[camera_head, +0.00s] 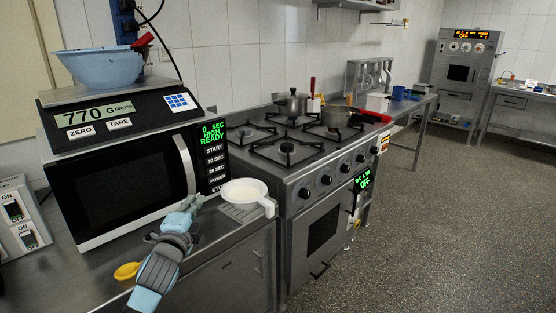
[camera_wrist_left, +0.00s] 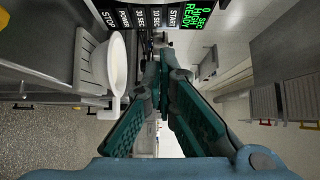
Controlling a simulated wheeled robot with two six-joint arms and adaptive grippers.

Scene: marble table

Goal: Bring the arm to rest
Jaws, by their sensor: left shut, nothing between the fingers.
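My left gripper (camera_head: 188,205) is shut and empty, in front of the microwave (camera_head: 120,190) above the steel counter's front edge. In the left wrist view its dark teal fingers (camera_wrist_left: 160,75) meet at the tips with nothing held between them. A white bowl-shaped vessel with a handle (camera_head: 243,190) stands on the counter just right of the gripper, apart from it. The vessel also shows at the upper left of the wrist view (camera_wrist_left: 115,62). My right gripper is not in view.
A scale (camera_head: 115,112) reading 770 G sits on the microwave with a blue bowl (camera_head: 100,69) on top. A yellow cup or scoop (camera_head: 127,271) lies near the counter edge. A stove (camera_head: 310,190) with pots stands to the right. The floor (camera_head: 450,220) beyond is clear.

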